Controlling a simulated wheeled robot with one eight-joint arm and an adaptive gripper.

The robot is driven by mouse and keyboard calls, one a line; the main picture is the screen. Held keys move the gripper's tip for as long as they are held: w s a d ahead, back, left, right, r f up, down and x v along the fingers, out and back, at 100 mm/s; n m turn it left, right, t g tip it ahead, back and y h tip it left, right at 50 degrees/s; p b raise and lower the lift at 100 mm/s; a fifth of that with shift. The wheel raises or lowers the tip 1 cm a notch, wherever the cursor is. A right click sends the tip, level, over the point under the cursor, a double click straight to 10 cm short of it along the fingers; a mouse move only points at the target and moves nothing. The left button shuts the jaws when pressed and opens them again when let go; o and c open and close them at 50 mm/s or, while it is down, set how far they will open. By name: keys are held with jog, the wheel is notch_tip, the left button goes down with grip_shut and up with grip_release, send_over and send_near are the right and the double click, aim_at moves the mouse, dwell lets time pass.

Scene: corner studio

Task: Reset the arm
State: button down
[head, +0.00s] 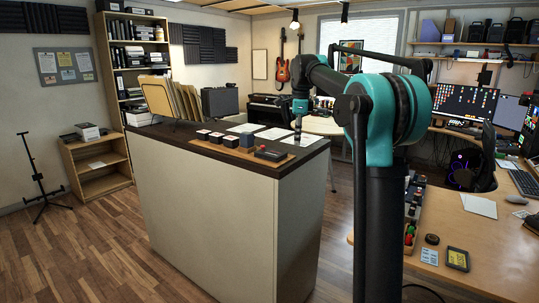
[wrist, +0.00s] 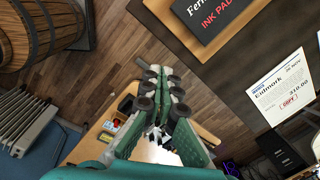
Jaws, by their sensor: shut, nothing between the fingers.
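My gripper (head: 298,130) hangs from my teal and black arm near the right-hand part of the dark counter top (head: 170,131) in the head view. In the wrist view my gripper (wrist: 162,78) points away from the camera, with its dark-padded fingers together and nothing between them. A black ink pad (head: 271,154) lies near the counter's front edge, apart from my gripper. It also shows at the top of the wrist view (wrist: 212,16). A printed paper with a red stamp mark (wrist: 283,88) lies to the right of my fingers in that view.
A file rack (head: 168,99) stands at the back left. A wooden desk (head: 475,235) is at right. The wrist view shows a wooden barrel (wrist: 40,35).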

jog(key=s+d+f+n+t, duration=0.1)
jog(key=s+d+f+n, duration=0.2)
jog(key=s+f+n, duration=0.3)
jog(key=s+d+f+n+t, duration=0.1)
jog(key=s+f+n, duration=0.5)
jog(key=s+f, duration=1)
jog(key=s+d+f+n+t, duration=0.1)
jog(key=s+d+f+n, duration=0.3)
jog(key=s+f+n, duration=0.3)
jog(key=s+f, duration=0.4)
jog(key=s, duration=0.3)
jog(key=shift+s+d+f, duration=0.15)
jog(key=shift+d+f, duration=0.15)
